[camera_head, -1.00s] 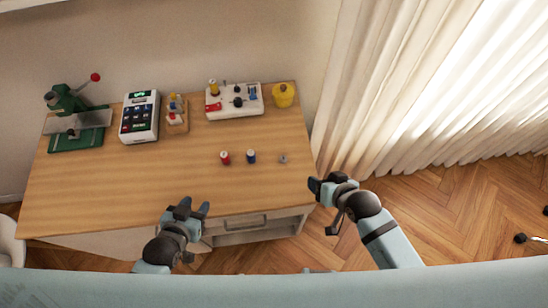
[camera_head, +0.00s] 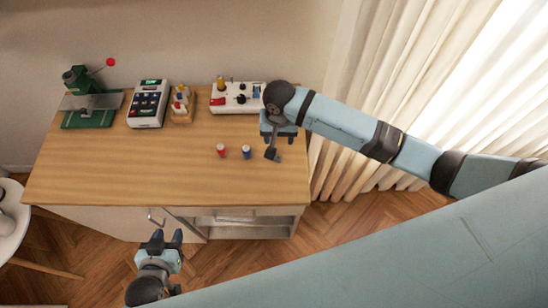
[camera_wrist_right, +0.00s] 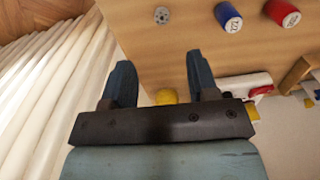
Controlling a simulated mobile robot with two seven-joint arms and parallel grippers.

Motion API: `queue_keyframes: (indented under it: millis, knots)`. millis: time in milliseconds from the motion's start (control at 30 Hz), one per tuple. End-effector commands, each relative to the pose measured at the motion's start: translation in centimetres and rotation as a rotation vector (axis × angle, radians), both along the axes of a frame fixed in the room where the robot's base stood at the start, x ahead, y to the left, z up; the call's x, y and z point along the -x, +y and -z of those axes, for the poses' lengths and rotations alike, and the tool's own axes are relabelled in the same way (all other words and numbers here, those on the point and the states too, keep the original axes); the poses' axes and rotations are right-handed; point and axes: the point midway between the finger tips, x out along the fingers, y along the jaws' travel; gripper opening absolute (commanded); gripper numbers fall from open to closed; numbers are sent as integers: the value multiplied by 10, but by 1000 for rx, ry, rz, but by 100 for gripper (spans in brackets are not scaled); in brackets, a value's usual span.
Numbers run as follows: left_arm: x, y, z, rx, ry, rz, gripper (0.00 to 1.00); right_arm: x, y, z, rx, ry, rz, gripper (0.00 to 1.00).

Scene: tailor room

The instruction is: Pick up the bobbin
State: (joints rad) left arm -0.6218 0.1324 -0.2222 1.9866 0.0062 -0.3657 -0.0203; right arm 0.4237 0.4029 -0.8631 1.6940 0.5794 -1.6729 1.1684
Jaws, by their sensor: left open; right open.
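The bobbin (camera_wrist_right: 162,15), a small silver disc with holes, lies on the wooden table at the top of the right wrist view. In the head view my right arm hides it. My right gripper (camera_head: 278,138) is open and empty above the table's right part. In the right wrist view the bobbin shows beyond the open fingers (camera_wrist_right: 160,68), not between them. My left gripper (camera_head: 167,238) is open and empty, in front of the table's front edge.
A red spool (camera_head: 221,150) and a blue spool (camera_head: 246,152) stand left of my right gripper. Along the table's (camera_head: 110,175) back are a green press (camera_head: 88,112), a keypad device (camera_head: 149,103), a small rack (camera_head: 181,108) and a white control box (camera_head: 232,101). Curtains (camera_head: 350,75) hang at right.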

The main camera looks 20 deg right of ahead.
Motion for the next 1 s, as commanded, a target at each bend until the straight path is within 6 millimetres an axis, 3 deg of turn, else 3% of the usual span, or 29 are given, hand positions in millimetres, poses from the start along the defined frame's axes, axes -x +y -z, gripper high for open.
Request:
queue_keyframes:
  millis: [300,567,800,1000]
  knots:
    - [-4,1,-5,-2,-8,-1,43,0,1,59,-1,0,-2,54]
    - [-2,1,-7,-2,-5,0,43,0,1,78,0,0,-2,54]
    - [0,2,-10,-3,-2,-2,43,-1,2,114,-1,0,-3,54]
    - [1,2,-10,-3,-2,-3,43,-1,2,121,-2,-3,-3,54]
